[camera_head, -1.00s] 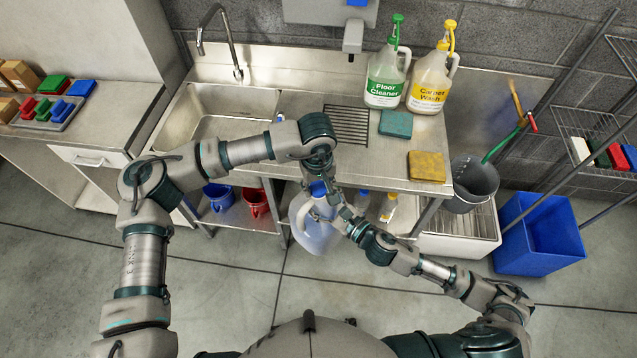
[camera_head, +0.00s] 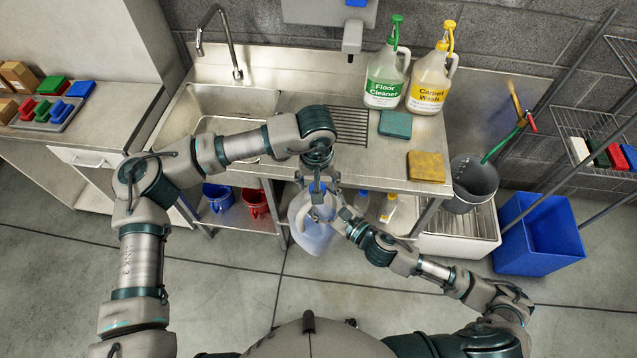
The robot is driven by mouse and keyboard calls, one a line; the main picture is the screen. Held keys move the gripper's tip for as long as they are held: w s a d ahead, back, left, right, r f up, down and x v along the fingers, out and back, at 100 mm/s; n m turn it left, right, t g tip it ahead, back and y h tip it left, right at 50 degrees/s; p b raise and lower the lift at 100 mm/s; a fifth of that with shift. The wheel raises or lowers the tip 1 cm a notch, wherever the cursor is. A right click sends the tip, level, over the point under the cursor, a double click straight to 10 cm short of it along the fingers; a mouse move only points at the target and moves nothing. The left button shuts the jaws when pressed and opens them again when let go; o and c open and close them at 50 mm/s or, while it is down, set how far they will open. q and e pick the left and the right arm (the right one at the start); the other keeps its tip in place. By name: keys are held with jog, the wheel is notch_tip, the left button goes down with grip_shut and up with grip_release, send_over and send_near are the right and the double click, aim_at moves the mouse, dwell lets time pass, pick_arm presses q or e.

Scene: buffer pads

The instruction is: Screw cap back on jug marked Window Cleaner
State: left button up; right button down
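A translucent jug (camera_head: 313,236) with bluish contents is in front of the counter edge, roughly upright. Its label is not visible, so I cannot read its name. My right gripper (camera_head: 330,208) is at the jug's upper handle side and appears shut on it. My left gripper (camera_head: 317,184) points down over the jug's neck from above. A small blue part, likely the cap, shows only faintly between its fingers. The fingers hide the cap and the jug's mouth, so I cannot tell whether they grip the cap or whether it sits on the neck.
Floor Cleaner (camera_head: 385,80) and Carpet Wash (camera_head: 430,85) jugs stand at the counter's back. A green sponge (camera_head: 395,124) and yellow sponge (camera_head: 427,166) lie nearer. A blue bin (camera_head: 540,240) is right.

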pick_arm(q)
notch_tip(320, 180, up, 2)
jog(key=shift+s+r, duration=0.15)
jog(key=shift+c, duration=0.5)
